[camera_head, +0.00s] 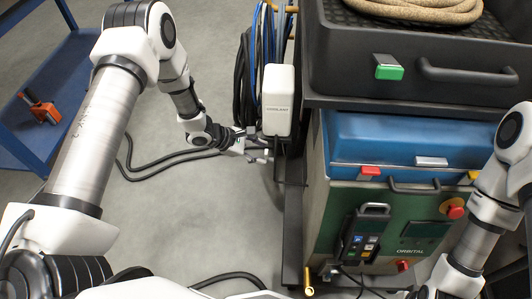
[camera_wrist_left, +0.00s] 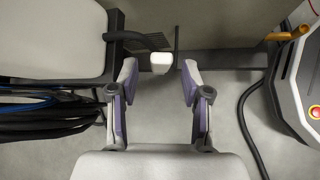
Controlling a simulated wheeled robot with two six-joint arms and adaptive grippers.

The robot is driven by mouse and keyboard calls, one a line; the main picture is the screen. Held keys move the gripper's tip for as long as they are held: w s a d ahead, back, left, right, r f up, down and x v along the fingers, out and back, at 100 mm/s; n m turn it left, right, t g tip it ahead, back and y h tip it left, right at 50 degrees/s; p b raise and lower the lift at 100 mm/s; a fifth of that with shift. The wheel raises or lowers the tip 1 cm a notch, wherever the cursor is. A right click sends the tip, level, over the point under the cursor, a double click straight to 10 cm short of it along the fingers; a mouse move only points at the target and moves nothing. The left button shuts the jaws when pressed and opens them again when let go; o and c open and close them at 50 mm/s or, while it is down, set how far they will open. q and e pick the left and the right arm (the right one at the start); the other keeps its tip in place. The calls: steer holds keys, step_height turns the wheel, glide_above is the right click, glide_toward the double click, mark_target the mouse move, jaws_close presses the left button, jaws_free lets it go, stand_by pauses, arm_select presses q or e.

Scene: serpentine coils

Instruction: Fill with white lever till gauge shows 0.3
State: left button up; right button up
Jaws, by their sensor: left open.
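The white lever shows in the left wrist view as a small white block (camera_wrist_left: 161,62) on the end of a dark bar coming from the left. My left gripper (camera_wrist_left: 158,82) is open, with the white block between and slightly beyond its fingertips; I see no clear contact. In the head view my left gripper (camera_head: 258,150) is just below the white box marked COOLANT (camera_head: 278,102), and the lever is hard to make out there. A large white housing (camera_wrist_left: 55,35), probably this box, fills the upper left of the wrist view. I cannot make out a gauge. My right gripper is out of view.
Blue and black hoses (camera_head: 245,75) hang beside the white box. A green and blue ORBITAL machine (camera_head: 340,185) stands right of it, with a pendant (camera_head: 363,235) on its front. A blue cart (camera_head: 50,75) is at the left. Black cables (camera_head: 165,160) cross the otherwise clear floor.

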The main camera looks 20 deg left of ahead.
arm_select(q)
steer(key=v, duration=0.8)
steer(key=shift+a+r, duration=0.15)
steer(key=shift+s, duration=0.15)
